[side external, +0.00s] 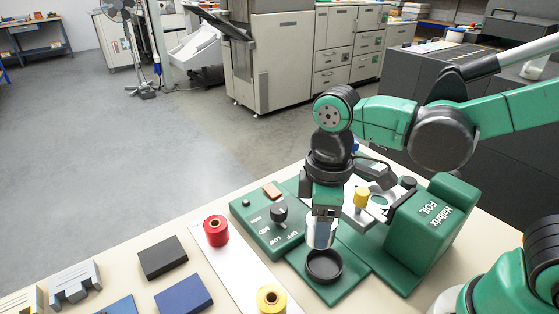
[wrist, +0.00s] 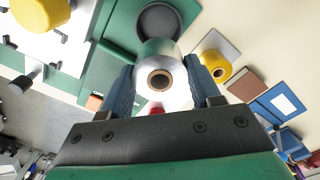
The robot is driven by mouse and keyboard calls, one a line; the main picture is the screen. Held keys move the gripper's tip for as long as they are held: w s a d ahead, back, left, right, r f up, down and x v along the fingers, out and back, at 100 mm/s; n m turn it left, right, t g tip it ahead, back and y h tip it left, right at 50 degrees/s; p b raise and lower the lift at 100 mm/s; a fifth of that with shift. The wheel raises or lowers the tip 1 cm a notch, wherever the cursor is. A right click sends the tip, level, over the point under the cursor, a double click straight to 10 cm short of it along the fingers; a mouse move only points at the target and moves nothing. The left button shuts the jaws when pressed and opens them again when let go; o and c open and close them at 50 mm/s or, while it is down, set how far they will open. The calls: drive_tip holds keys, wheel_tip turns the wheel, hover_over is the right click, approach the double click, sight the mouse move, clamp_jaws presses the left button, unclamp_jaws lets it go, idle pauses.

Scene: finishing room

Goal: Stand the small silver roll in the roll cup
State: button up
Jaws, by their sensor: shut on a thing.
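The small silver roll (side external: 318,236) is upright between the fingers of my gripper (side external: 325,214), which is shut on it. In the wrist view the silver roll (wrist: 167,88) shows its end with a brown core, between the two blue-grey fingers of my gripper (wrist: 163,84). The roll cup (side external: 324,270) is a dark round cup on the green base, just below the roll in the side view. In the wrist view the roll cup (wrist: 158,20) shows beyond the roll, partly hidden by it. The roll is outside the cup; the exact gap is not clear.
A control panel (side external: 262,228) lies left. A red roll (side external: 215,230) and a yellow roll (side external: 271,300) stand on a white strip. Dark and blue blocks lie further left.

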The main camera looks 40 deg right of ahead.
drive_tip(key=shift+s+d+f, duration=0.25)
drive_tip(key=shift+s+d, duration=0.2)
drive_tip(key=shift+s, duration=0.05)
drive_tip(key=shift+f, duration=2.8)
drive_tip(key=shift+f, duration=0.6)
drive_tip(key=o, duration=0.9)
drive_tip(key=shift+r, duration=5.5)
